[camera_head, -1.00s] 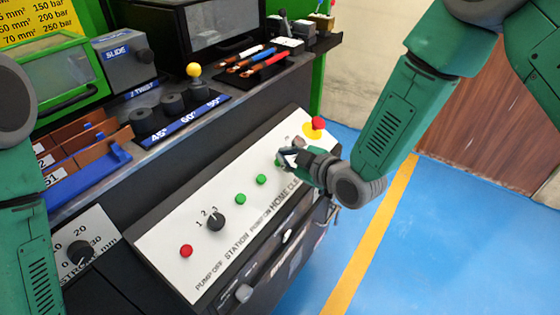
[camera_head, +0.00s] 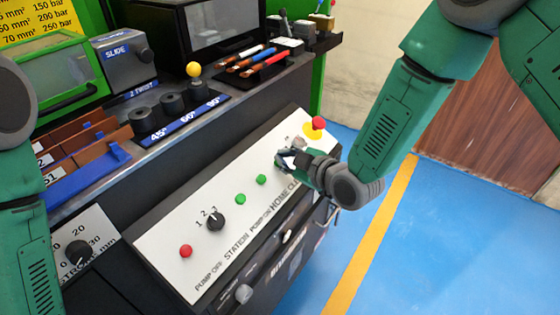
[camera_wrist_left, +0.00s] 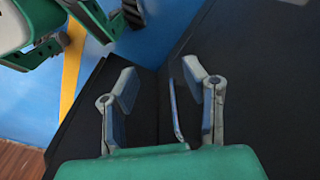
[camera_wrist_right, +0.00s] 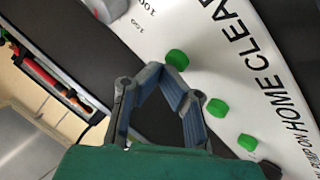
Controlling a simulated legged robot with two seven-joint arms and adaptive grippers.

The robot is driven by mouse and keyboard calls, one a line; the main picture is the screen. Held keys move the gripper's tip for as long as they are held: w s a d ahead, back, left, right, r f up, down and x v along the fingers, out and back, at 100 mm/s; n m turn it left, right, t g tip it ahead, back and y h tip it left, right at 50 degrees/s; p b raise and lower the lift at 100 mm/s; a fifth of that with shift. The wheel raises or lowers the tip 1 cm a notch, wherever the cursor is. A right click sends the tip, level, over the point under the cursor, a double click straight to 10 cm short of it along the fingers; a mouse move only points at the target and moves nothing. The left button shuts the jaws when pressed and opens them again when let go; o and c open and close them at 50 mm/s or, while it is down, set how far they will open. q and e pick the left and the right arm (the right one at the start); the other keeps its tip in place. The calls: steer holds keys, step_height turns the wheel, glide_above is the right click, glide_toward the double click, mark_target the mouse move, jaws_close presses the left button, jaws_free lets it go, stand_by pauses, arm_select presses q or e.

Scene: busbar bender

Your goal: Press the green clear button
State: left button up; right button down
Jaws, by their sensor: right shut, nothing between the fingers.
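The green clear button (camera_wrist_right: 177,59) stands on the white sloped panel (camera_head: 170,245), at the CLEAR end of the row of green buttons in the right wrist view. In the head view my right gripper hides it. My right gripper (camera_wrist_right: 163,76) is shut and empty, its fingertips over the panel and close beside the clear button in the right wrist view; I cannot tell whether they touch it. The right gripper also shows in the head view (camera_head: 284,161). My left gripper (camera_wrist_left: 158,78) is open and empty over a dark surface in the left wrist view.
Two other green buttons (camera_head: 261,180) (camera_head: 240,199), a black station selector (camera_head: 215,221) and a red button (camera_head: 186,251) line the panel. A red emergency stop (camera_head: 318,123) on yellow sits at its upper end. Blue floor (camera_head: 450,240) is open to the right.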

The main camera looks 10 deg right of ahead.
steer(key=shift+f, duration=0.2)
steer(key=shift+r, duration=0.15)
stand_by(0.3)
steer(key=shift+s+d+r+p, duration=0.15)
steer(key=shift+r+p, duration=0.25)
steer(key=shift+s+d+r+p, duration=0.1)
steer(key=shift+r+p, duration=0.25)
steer(key=r+p, duration=0.1)
steer(key=s+d+r+p, duration=0.1)
steer(key=r, duration=0.1)
steer(key=r+p, duration=0.1)
steer(key=p, duration=0.1)
steer(key=shift+s+d+r, duration=0.2)
steer(key=shift+s+d, duration=0.1)
